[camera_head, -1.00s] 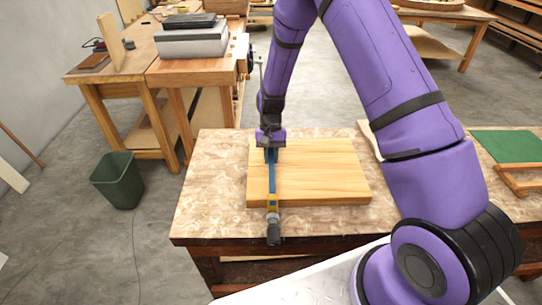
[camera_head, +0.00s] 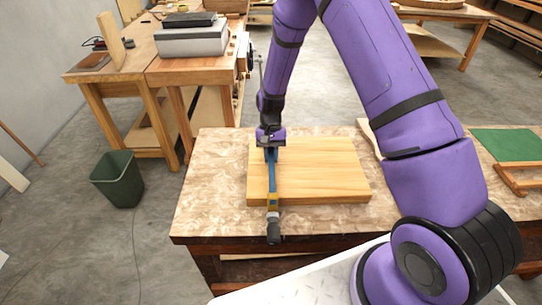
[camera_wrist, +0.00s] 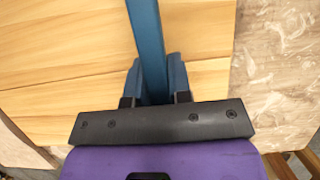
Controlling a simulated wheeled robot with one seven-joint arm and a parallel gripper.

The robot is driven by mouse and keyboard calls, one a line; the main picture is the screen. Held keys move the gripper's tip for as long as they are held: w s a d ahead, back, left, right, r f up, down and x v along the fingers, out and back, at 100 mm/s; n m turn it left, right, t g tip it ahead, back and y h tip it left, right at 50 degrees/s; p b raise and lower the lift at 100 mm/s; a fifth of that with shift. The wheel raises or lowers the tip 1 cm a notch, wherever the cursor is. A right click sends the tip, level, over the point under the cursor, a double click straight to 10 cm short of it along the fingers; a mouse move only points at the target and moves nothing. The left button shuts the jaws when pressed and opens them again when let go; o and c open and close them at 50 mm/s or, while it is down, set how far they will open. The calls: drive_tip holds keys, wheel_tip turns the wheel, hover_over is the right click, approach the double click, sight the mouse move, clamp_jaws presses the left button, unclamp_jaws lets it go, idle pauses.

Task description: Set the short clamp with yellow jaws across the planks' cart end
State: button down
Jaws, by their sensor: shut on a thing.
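The wooden planks (camera_head: 325,172) lie flat, edge to edge, on the table; they also fill much of the wrist view (camera_wrist: 60,50). The clamp (camera_head: 272,182) has a blue bar and lies across the planks near their left end. My gripper (camera_head: 270,150) is shut on the blue bar toward the back of the planks. In the wrist view the bar (camera_wrist: 148,45) runs between my fingers (camera_wrist: 154,82). The clamp's far jaw is hidden behind my gripper.
The worktable (camera_head: 210,185) has free room left of the planks. A green bin (camera_head: 118,180) stands on the floor at left. A green mat (camera_head: 505,145) is on the right.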

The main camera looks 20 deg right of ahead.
drive_tip(key=shift+f, duration=0.1)
drive_tip(key=c, duration=1)
unclamp_jaws()
drive_tip(key=v, duration=1)
drive_tip(key=shift+w+r, duration=0.15)
drive_tip(key=shift+r, duration=0.25)
drive_tip(key=shift+v, duration=2.95)
drive_tip(key=shift+r, duration=0.1)
